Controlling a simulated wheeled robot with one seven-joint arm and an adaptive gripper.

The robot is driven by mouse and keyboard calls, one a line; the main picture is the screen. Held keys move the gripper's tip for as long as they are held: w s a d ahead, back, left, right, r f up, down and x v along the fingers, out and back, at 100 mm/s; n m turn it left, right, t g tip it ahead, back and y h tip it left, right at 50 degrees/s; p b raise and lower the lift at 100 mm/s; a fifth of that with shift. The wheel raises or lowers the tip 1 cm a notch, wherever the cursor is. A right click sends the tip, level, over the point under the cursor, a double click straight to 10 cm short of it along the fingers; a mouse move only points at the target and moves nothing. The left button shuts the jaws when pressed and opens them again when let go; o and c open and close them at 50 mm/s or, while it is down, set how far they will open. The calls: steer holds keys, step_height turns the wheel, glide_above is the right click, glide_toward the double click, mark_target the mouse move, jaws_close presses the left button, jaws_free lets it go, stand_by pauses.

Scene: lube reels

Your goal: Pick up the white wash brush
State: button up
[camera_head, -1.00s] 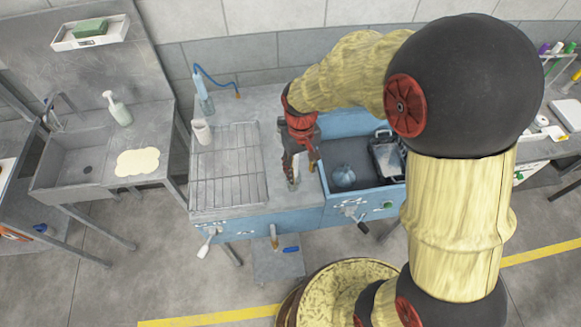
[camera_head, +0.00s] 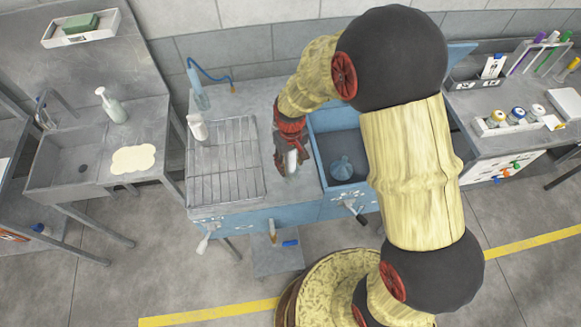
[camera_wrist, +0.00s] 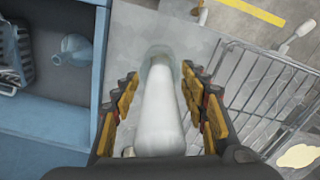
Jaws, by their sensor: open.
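A long white object (camera_wrist: 160,110), which looks like the white wash brush, lies between my gripper's fingers in the wrist view. Its far end is a pale, greyish-green, see-through-looking part; its near end is hidden by my gripper body. My gripper (camera_wrist: 160,76) is open, with one finger on each side and small gaps showing. In the head view my gripper (camera_head: 291,168) points down over the bench strip between the wire rack and the blue basin. The white object (camera_head: 293,160) shows only partly there. I cannot tell whether it touches the bench.
The blue basin (camera_head: 318,160) on the right holds a bluish flask-like thing (camera_head: 343,168). White-handled (camera_head: 204,242) and brown-handled (camera_head: 272,232) tools hang at the front.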

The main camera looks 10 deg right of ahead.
steer(key=c, duration=0.3)
steer(key=c, duration=0.8)
jaws_close()
